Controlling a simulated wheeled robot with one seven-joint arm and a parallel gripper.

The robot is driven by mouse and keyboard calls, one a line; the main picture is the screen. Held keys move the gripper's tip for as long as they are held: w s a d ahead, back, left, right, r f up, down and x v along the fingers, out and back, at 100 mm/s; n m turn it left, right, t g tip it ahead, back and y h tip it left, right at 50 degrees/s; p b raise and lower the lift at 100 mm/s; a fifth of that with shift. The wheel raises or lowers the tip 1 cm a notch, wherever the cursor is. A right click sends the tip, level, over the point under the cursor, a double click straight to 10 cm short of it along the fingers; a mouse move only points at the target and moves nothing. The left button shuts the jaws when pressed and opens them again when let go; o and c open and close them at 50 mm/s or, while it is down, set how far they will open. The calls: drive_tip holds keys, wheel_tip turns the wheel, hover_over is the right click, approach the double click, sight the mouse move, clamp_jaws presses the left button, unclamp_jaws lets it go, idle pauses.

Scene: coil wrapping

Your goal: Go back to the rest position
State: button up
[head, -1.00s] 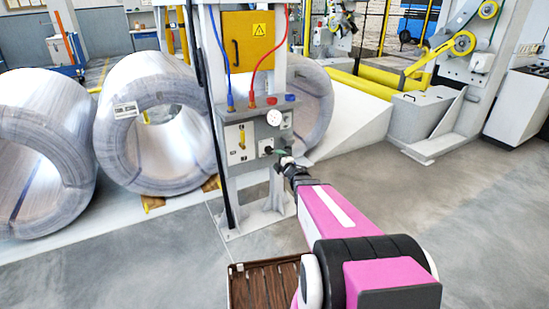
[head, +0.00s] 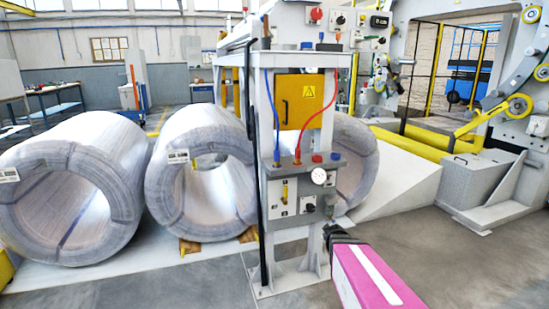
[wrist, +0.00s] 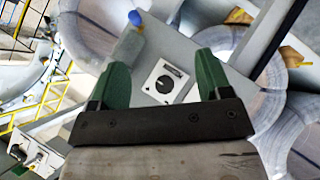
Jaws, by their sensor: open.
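My gripper (wrist: 162,72) has two green fingers spread apart in the wrist view, with nothing between them. A black rotary switch (wrist: 165,80) on a white plate shows beyond the gap, apart from the fingers. In the head view my pink arm reaches in from the lower right. Its dark wrist end is just below the grey control box (head: 300,190) on the post. The fingers are hard to make out there. The box carries a black knob (head: 308,208), a yellow switch and a round gauge (head: 319,176).
Large wrapped coils (head: 70,190) and (head: 203,190) lie on a pale platform left of the post (head: 262,230). A yellow box (head: 300,101) sits above the control box with blue and red hoses. A grey machine with yellow rollers (head: 440,138) stands right. Grey floor lies in front.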

drive_tip(key=s+a+m+g, duration=0.2)
drive_tip(key=s+g, duration=0.1)
drive_tip(key=s, duration=0.3)
drive_tip(key=s+a+m+g+y, duration=0.1)
drive_tip(key=s+a+m+g, duration=0.1)
drive_tip(key=s, duration=0.5)
drive_tip(key=s+a+m+g+y, duration=0.1)
drive_tip(key=s+a+m+g, duration=0.2)
drive_tip(key=s+g, duration=0.2)
drive_tip(key=shift+s+f+m+g, duration=0.25)
drive_tip(key=shift+s+m+g, duration=0.15)
drive_tip(key=shift+s, duration=0.6)
idle(0.8)
